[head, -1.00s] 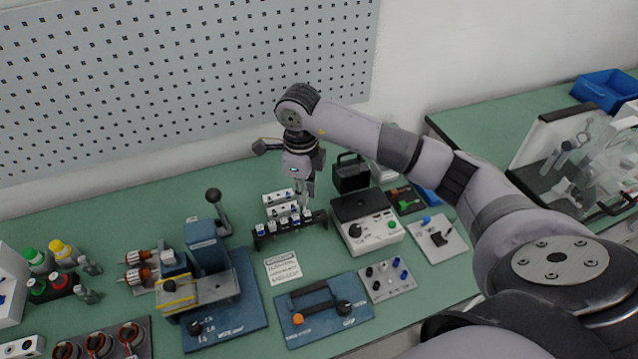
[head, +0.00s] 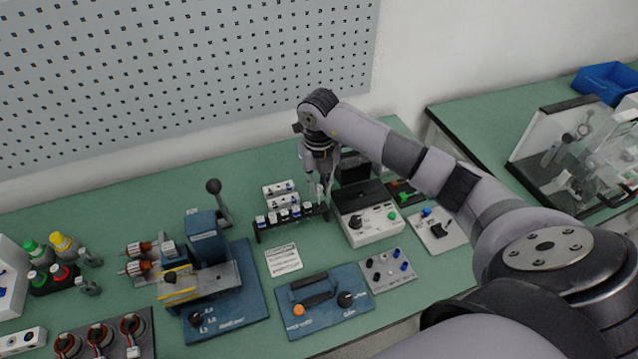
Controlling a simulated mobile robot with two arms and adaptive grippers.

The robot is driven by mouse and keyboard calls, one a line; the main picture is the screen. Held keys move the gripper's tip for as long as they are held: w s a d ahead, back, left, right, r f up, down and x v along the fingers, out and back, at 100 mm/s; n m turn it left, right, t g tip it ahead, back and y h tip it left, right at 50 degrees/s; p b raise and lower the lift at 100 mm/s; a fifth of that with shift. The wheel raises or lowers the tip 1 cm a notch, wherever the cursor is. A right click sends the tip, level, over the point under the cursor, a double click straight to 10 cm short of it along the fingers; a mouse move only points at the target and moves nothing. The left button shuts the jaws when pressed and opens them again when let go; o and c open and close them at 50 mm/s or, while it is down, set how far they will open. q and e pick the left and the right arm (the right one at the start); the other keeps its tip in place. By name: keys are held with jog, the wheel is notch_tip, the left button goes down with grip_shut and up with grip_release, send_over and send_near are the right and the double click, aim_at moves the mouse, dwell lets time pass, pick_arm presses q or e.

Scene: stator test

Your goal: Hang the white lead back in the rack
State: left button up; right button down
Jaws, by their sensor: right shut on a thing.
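The black rack (head: 291,228) stands on the green bench near the middle, with several white-and-blue plug ends in a row along its top. My right gripper (head: 322,196) points down at the rack's right end, above or just behind it. It is shut on a small pale piece, which I take for the white lead (head: 320,191). The fingers hide most of this piece, and I cannot tell whether it touches the rack. My left gripper is out of view.
A grey-white box with a black knob (head: 367,226) stands close right of the rack. Small white blocks (head: 280,194) lie behind it and a printed card (head: 283,259) in front. A blue press (head: 212,265) with an upright lever is to the left.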

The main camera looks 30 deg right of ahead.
aim_at(319, 205)
jog(key=shift+f, duration=0.2)
jog(key=shift+f+b, duration=0.6)
jog(key=shift+b, duration=0.15)
dwell(1.0)
jog(key=shift+f+b, duration=0.7)
jog(key=shift+f, duration=0.25)
jog(key=shift+f, duration=0.15)
jog(key=shift+f+b, duration=0.75)
jog(key=shift+f, duration=0.05)
jog(key=c, duration=1.5)
grip_release()
jog(key=shift+s, duration=0.1)
jog(key=shift+a, duration=0.1)
